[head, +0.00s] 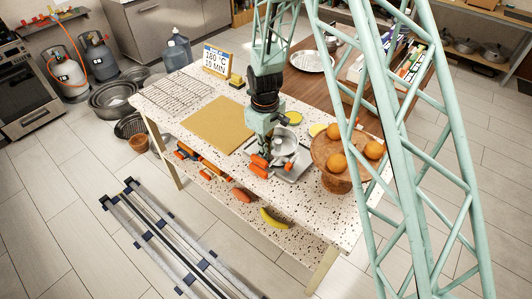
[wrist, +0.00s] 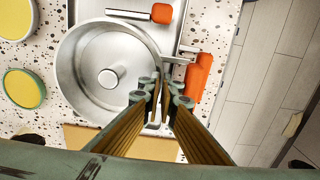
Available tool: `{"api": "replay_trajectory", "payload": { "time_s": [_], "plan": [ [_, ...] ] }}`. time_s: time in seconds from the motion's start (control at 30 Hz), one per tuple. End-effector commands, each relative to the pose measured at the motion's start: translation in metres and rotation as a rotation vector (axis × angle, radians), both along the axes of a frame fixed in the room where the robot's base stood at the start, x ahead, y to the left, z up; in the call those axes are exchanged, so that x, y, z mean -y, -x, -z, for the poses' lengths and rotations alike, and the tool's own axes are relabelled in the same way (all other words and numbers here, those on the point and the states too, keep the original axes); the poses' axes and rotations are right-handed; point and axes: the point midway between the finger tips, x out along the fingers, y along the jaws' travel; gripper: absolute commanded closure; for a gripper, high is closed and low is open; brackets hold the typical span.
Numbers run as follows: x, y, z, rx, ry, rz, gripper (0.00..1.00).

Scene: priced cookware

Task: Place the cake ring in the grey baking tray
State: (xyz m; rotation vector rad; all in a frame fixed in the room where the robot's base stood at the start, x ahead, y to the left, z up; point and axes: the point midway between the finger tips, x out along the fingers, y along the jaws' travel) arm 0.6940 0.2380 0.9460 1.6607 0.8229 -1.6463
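A round silver metal vessel (head: 285,143), the nearest match to the cake ring, is at the table's front right beside my gripper. In the wrist view this vessel (wrist: 90,62) has a smooth round wall and a small cylindrical knob within it. A grey tray (head: 300,170) lies under or just beside it; its edge shows in the wrist view (wrist: 88,8). My gripper (head: 262,162) points down at the vessel's side. In the wrist view its fingertips (wrist: 167,88) are close together at the vessel's rim. I cannot tell whether they pinch the wall.
A wooden stand (head: 337,182) with oranges stands to the right. Yellow round items (head: 294,118) lie behind. A tan board (head: 217,124) and a wire rack (head: 172,95) cover the left. A sign (head: 217,60) stands at the back.

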Motion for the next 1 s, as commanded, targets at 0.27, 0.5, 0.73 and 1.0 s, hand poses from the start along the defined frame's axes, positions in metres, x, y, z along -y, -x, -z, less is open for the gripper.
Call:
{"api": "replay_trajectory", "payload": {
  "time_s": [0.27,0.5,0.73,1.0],
  "plan": [
    [0.0,0.0,0.001,0.0,0.0,0.0,0.83],
    [0.0,0.0,0.002,-0.001,0.001,0.0,0.83],
    [0.0,0.0,-0.002,-0.001,0.001,0.0,0.83],
    [-0.001,-0.001,-0.02,0.002,-0.001,0.0,0.83]
  ]
}}
